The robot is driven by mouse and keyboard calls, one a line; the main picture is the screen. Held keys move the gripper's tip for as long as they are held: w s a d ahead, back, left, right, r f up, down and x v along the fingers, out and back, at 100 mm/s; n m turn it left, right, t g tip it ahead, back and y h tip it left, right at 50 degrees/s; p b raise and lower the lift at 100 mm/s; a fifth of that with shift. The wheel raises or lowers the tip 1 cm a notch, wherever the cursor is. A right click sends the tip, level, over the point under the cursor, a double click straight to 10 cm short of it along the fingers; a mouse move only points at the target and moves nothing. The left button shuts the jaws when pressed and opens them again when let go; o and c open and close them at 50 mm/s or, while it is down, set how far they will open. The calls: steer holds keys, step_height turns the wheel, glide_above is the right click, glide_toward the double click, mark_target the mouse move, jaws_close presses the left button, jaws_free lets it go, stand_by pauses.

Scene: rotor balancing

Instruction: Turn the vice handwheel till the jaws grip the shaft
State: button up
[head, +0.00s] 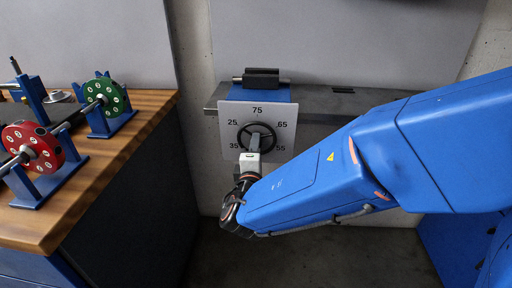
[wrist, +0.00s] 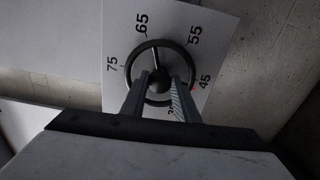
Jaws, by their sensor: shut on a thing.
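The black vice handwheel (head: 270,130) sits in front of a white dial plate (head: 285,113) below the blue vice (head: 283,94). My gripper (head: 254,139) is at the wheel from below. In the wrist view my fingers (wrist: 160,90) stand on both sides of the wheel hub (wrist: 160,78), shut on the handwheel. One spoke points up toward the 65 side, and a small red mark shows near 45. The fingers hide the wheel's lower part.
On the left, a wooden bench (head: 110,170) holds a red rotor disc (head: 48,138) and a green one (head: 117,92) on blue stands. My blue arm fills the right side. The floor below is clear.

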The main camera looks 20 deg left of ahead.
steer(key=shift+f, duration=0.1)
stand_by(0.3)
steer(key=o, duration=1.1)
steer(key=shift+c, duration=0.2)
steer(key=v, duration=1.7)
steer(key=shift+s+d, duration=0.15)
steer(key=shift+s, duration=0.05)
